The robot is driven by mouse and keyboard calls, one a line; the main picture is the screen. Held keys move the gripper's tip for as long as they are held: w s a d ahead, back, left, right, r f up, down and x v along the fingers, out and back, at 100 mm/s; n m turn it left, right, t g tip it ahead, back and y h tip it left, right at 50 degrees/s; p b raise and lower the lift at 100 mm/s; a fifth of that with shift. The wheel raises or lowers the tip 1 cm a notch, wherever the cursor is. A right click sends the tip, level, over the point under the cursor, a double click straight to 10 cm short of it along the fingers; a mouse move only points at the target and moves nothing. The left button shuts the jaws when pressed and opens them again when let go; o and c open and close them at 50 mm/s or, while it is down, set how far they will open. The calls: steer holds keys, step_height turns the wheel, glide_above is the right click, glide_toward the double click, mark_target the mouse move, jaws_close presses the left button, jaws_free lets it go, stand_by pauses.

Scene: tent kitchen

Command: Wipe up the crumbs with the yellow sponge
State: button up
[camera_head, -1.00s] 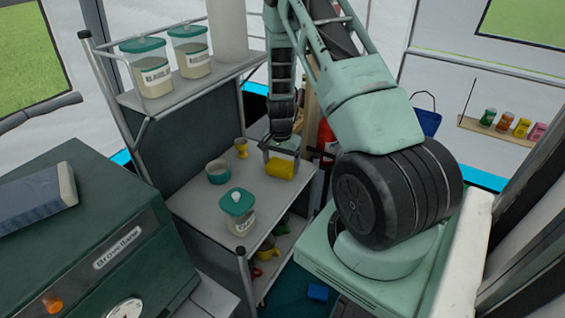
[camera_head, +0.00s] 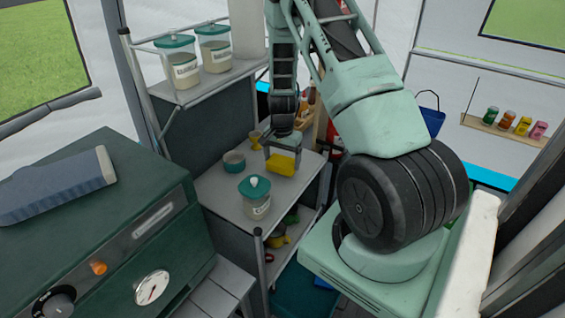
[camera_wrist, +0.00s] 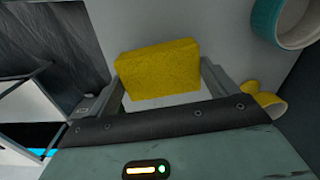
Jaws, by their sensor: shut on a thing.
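The yellow sponge (camera_head: 281,166) is in my gripper (camera_head: 282,152), over the right part of the grey middle shelf (camera_head: 228,196). In the wrist view the sponge (camera_wrist: 158,70) sits between the two fingers of my gripper (camera_wrist: 164,86), its broad face toward the camera. I cannot tell whether the sponge touches the shelf. I can make out no crumbs in either view.
A lidded jar (camera_head: 256,198), a teal bowl (camera_head: 234,162) and a yellow cup (camera_head: 255,139) stand near the sponge. Jars (camera_head: 178,63) stand on the upper shelf. A green stove (camera_head: 110,215) is at left. Bare shelf lies between bowl and jar.

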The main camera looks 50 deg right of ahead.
mark_target(282, 161)
steer(key=shift+r+p, duration=1.7)
steer(key=shift+r, duration=1.05)
